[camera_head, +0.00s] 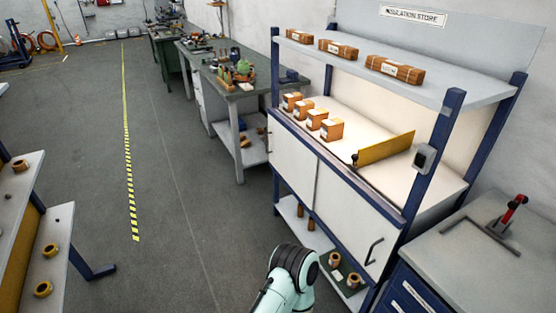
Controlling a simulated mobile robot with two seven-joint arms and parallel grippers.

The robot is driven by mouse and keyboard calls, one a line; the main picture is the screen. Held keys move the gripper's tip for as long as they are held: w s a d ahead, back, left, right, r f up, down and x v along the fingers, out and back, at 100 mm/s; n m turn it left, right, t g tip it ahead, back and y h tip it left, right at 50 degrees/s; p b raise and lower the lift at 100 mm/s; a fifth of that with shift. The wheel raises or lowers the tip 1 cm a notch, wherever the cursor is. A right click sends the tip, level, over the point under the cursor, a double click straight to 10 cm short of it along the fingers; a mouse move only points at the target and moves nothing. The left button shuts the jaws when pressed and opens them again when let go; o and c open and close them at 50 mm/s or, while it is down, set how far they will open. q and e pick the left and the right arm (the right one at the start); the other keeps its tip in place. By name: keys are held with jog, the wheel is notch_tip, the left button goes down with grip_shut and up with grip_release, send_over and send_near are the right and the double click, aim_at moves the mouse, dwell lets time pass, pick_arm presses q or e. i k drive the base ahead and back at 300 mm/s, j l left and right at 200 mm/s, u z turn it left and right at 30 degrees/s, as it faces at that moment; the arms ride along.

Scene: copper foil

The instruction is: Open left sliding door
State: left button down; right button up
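The blue-framed unit under the "INSULATION STORE" sign has two white sliding door panels below its counter. The left sliding door (292,158) is the farther panel. It meets the right sliding door (350,215) at a vertical seam, and no gap shows between them. A dark bar handle (374,251) is on the right door near its right end. A small dark mark near the left door's far edge may be its handle; it is too small to tell. A pale teal link of one of my arms shows at the bottom centre, in front of the unit. Neither gripper shows.
The unit's lower shelf (296,218) holds copper-coloured rolls. Cartons stand on the counter and brown packages on the top shelf. A grey bench with blue drawers (410,295) adjoins at right. The grey floor (185,190) left of the unit is clear.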

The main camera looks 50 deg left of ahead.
aim_at(298, 166)
jog(key=k+j+u, duration=0.1)
jog(key=u, duration=1.6)
jog(key=i+j, duration=0.3)
jog(key=i, duration=0.2)
jog(key=i+j+u, duration=0.1)
jog(key=i+j, duration=0.2)
jog(key=i, duration=0.2)
